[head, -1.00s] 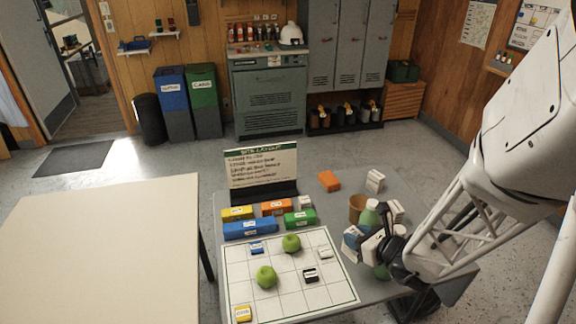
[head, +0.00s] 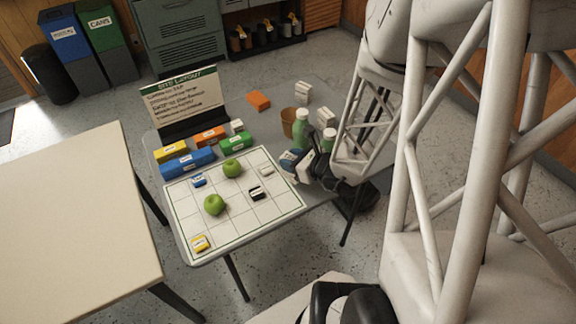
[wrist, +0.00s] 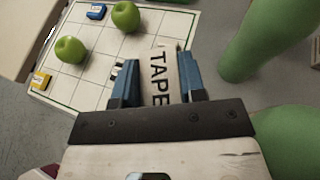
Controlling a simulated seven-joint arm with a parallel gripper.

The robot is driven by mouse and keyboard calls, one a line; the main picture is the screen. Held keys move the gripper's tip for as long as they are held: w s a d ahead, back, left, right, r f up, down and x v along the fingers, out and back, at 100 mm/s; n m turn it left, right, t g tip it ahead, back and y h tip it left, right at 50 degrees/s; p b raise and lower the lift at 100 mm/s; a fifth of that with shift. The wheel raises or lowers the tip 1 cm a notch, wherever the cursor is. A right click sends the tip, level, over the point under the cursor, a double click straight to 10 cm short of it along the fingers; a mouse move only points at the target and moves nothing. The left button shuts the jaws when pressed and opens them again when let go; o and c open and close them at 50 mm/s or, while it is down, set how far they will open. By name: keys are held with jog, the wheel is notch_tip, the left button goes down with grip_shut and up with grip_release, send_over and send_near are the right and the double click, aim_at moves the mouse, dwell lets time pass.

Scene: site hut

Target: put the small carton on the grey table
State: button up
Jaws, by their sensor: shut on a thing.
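My gripper (wrist: 158,85) is shut on a small white carton (wrist: 163,75) with the word TAPE on it, held between its two blue fingers. In the head view my gripper (head: 297,163) is beside the right edge of the white grid sheet, and its fingers and hand mostly hide the carton. The grey table (head: 268,121) lies around and below it, with the grid sheet (head: 240,213) on it. I cannot tell how high the carton is above the table.
Two green bottles (head: 301,131) (head: 328,139), a brown cup (head: 288,122) and white boxes stand close to my gripper. Green apples (head: 214,205) and small boxes lie on the grid. Coloured boxes and a sign (head: 186,102) stand behind it. A bare beige table (head: 70,205) is at left.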

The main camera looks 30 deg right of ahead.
jog(key=shift+f, duration=0.6)
jog(key=shift+f, duration=1.8)
jog(key=shift+f, duration=0.15)
jog(key=o, duration=0.9)
jog(key=shift+r, duration=0.2)
jog(key=shift+v, duration=2.6)
jog(key=s+d, duration=0.4)
jog(key=s, duration=0.7)
jog(key=shift+d, duration=0.25)
